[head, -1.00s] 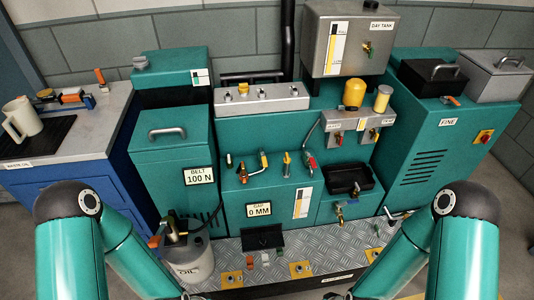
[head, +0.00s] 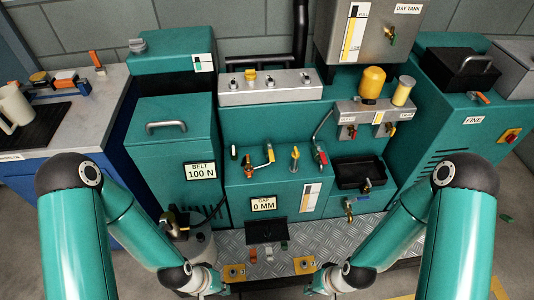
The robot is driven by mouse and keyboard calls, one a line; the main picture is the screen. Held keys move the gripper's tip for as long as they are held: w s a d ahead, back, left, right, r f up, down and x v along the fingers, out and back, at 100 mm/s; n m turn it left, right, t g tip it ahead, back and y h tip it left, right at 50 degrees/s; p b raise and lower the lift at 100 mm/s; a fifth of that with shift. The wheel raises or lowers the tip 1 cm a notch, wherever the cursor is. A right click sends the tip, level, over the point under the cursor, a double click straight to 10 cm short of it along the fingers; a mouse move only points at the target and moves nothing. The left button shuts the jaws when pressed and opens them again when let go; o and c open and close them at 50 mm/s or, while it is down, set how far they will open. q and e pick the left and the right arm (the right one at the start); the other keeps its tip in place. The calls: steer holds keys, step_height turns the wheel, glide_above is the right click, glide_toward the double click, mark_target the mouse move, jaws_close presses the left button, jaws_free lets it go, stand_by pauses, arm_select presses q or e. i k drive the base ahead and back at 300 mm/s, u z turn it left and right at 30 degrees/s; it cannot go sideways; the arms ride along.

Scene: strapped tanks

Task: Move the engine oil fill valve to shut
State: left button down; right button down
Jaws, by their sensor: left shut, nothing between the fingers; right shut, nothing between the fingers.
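No label in the head view names the engine oil fill valve. A small brass tap (head: 349,208) sits below the black tray. I cannot tell which one is the fill valve. My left gripper (head: 213,281) is low at the front edge of the tread plate, shut and empty. My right gripper (head: 322,281) is low to its right, also shut and empty. Both are well below the valves and apart from them.
An oil can (head: 201,249) stands left of the tread plate (head: 345,233), partly behind my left arm. A grey day tank (head: 365,28) hangs at the back. A black tray (head: 358,172) juts out at right. A workbench (head: 103,100) is at far left.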

mark_target(271, 155)
steer(key=z, duration=0.85)
steer(key=k, duration=1.15)
steer(key=u, duration=0.95)
steer(key=i, duration=1)
steer(key=u, duration=0.05)
